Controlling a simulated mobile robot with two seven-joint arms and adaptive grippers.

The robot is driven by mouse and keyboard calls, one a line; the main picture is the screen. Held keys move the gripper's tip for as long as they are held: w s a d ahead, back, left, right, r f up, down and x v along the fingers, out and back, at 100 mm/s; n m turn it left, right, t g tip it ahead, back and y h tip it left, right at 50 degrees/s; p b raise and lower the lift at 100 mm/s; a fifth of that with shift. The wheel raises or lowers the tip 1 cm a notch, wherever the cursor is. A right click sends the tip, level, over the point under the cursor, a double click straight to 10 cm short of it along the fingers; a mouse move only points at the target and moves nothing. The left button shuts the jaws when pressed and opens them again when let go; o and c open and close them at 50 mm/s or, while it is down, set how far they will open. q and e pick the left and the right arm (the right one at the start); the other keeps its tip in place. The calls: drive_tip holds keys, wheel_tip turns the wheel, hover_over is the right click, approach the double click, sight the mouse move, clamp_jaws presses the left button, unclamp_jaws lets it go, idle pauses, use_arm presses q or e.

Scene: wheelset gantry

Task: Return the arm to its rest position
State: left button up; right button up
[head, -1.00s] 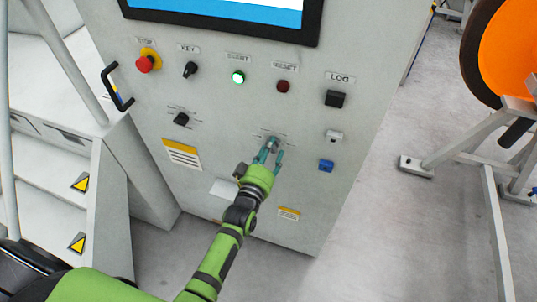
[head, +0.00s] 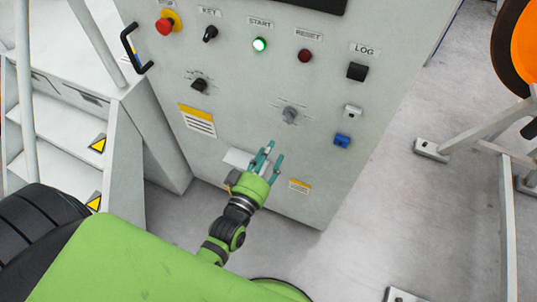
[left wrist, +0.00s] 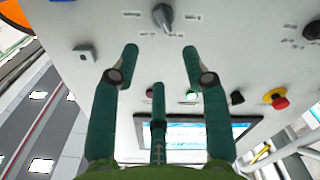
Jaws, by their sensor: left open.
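My left arm comes in from the lower left in the head view, with its green wrist and teal fingers. My left gripper (head: 267,160) is open and empty, in front of the lower part of the grey control cabinet (head: 240,95). It is below and left of a grey rotary knob (head: 289,115) and apart from it. In the left wrist view the spread fingers of the gripper (left wrist: 160,65) show with the knob (left wrist: 163,15) beyond them and nothing between them. My right gripper is not in view.
The cabinet carries a red stop button (head: 164,26), a lit green start button (head: 260,45), a red reset button (head: 305,56) and a black log button (head: 357,72). White steps (head: 60,125) stand at left. A grey stand (head: 480,135) with an orange wheel is at right. Floor between is clear.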

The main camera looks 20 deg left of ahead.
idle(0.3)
use_arm(q)
drive_tip(key=s+d+f+m+g+h, duration=0.15)
drive_tip(key=s+f+g, duration=0.35)
drive_tip(key=f, duration=0.9)
drive_tip(key=s+f+m+g+y, duration=0.1)
drive_tip(key=s+f+m+g, duration=0.45)
drive_tip(key=f, duration=0.85)
drive_tip(key=s+a+f+g, duration=0.2)
drive_tip(key=s+f, duration=0.3)
drive_tip(key=s, duration=0.3)
drive_tip(key=s+a+f+g+b, duration=0.1)
drive_tip(key=s+a+f+g, duration=0.1)
drive_tip(key=s+f, duration=0.3)
drive_tip(key=s+a+f+m+g+y, duration=0.1)
drive_tip(key=s+f, duration=0.4)
drive_tip(key=s, duration=0.7)
drive_tip(key=a+g, duration=0.1)
drive_tip(key=a, duration=0.1)
drive_tip(key=shift+s+a, duration=0.15)
drive_tip(key=shift+a, duration=0.15)
drive_tip(key=shift+f+g, duration=0.1)
drive_tip(key=shift+g, duration=0.15)
